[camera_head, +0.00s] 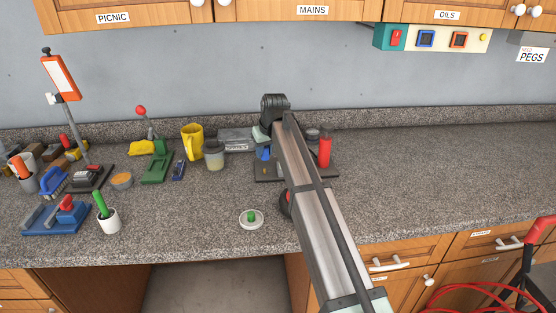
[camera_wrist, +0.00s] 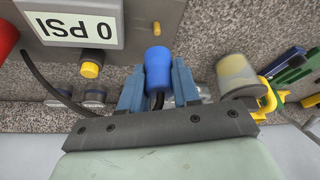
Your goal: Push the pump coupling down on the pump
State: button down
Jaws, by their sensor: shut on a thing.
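The blue coupling (camera_wrist: 158,66) sits between the two blue-grey fingers of my gripper (camera_wrist: 158,74) in the wrist view, and the fingers are shut on it. A black hose runs near its lower end. The pump (camera_wrist: 120,12) is a grey-brown block with a "0 PSI" display (camera_wrist: 72,29). A small brass stub (camera_wrist: 156,28) stands on the pump, just beyond the coupling's far end in the picture; whether they touch is unclear. In the head view, a blue part (camera_head: 265,153) and the dark pump base (camera_head: 266,173) show beside my arm, which hides much of the pump.
A red cylinder (camera_head: 324,148) stands at the right of the pump base. A jar (camera_head: 214,155) and a yellow mug (camera_head: 192,141) stand at its left. A white dish with a green knob (camera_head: 251,218) lies in front. The counter at the right is clear.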

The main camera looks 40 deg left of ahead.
aim_at(264, 158)
jog(key=shift+w+a+r+n+g, duration=0.15)
jog(key=shift+a+n+g, duration=0.2)
jog(key=shift+n, duration=0.55)
jog(key=shift+f, duration=1.6)
jog(key=shift+f, duration=0.3)
jog(key=shift+f, duration=0.15)
jog(key=shift+f, duration=1.15)
jog(key=shift+f, duration=0.3)
